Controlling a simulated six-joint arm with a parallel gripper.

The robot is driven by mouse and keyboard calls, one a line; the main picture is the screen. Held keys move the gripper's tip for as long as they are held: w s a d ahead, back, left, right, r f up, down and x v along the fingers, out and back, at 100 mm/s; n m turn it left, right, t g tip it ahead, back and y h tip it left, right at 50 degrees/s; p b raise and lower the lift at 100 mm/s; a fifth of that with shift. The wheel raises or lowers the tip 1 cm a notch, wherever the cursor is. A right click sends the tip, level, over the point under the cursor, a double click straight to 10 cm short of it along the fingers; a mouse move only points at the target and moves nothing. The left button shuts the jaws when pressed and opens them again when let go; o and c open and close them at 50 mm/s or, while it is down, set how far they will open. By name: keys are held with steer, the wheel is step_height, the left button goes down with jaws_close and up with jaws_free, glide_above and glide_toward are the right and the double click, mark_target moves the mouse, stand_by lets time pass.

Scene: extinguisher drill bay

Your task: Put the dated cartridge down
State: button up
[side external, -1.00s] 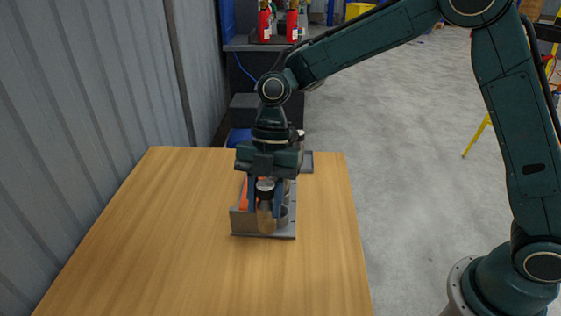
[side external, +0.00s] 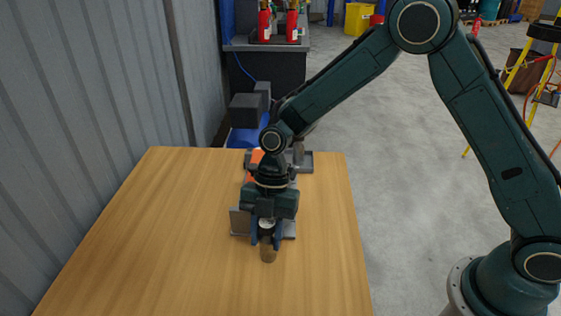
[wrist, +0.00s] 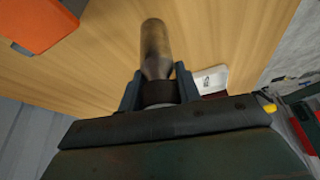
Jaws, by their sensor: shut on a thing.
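My gripper (side external: 266,240) is shut on a dull brown-grey cylindrical cartridge (side external: 268,254), with a finger on each side of its dark collar.
The wooden table (side external: 150,250) is clear to the left and front. An orange object (side external: 256,157) stands behind my wrist; orange also fills the wrist view's top left corner. A grey tray (side external: 304,162) lies at the back edge. A white marked piece (wrist: 212,79) shows beside a finger.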

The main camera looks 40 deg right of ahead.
steer(key=shift+f, duration=1.05)
steer(key=shift+f, duration=0.15)
steer(key=o, duration=1.2)
steer(key=v, duration=1.2)
steer(key=shift+d, duration=0.1)
steer(key=shift+r, duration=0.2)
